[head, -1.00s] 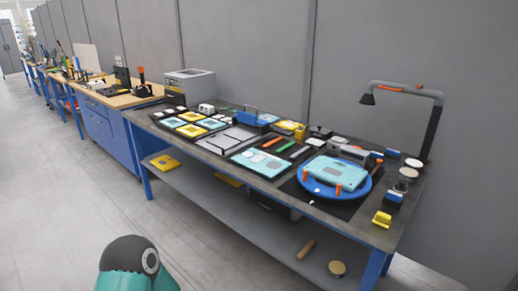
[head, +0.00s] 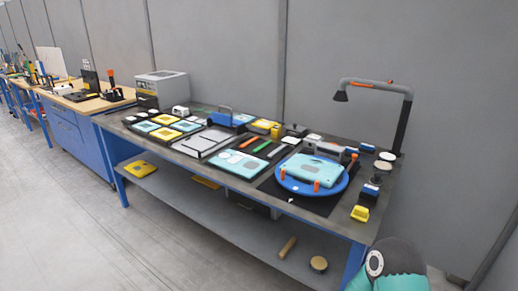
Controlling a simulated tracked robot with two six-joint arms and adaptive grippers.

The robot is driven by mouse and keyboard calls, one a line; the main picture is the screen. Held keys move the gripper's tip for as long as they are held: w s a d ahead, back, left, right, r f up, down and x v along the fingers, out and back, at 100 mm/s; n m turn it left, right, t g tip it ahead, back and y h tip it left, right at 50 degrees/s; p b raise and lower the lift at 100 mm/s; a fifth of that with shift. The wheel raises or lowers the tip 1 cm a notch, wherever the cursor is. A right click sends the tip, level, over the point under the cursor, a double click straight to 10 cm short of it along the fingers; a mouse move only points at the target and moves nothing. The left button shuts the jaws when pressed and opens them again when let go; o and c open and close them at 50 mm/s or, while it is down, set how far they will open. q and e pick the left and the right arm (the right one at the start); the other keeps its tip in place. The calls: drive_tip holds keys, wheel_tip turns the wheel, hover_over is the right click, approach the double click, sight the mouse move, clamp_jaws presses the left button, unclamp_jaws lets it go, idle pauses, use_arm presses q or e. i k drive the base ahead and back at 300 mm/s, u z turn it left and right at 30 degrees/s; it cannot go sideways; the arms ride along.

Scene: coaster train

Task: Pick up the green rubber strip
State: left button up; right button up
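The green rubber strip (head: 263,146) lies on the dark workbench (head: 210,175) in the head view. It sits between an orange strip (head: 249,142) on its left and a grey strip (head: 277,151) on its right, in a roughly parallel row. Nothing covers it. Neither of my grippers is in view. Only a teal and grey part of my own arm shows at the lower right corner, well away from the strip.
A blue round turntable (head: 283,182) bears a light teal case (head: 312,168) right of the strips. A teal panel (head: 238,163) lies in front of them. A grey lamp (head: 405,105) stands at the back right. The floor (head: 90,235) in front is clear.

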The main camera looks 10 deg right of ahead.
sight(268, 144)
drive_tip(key=u, duration=0.1)
drive_tip(key=i, duration=1)
drive_tip(key=z, duration=0.1)
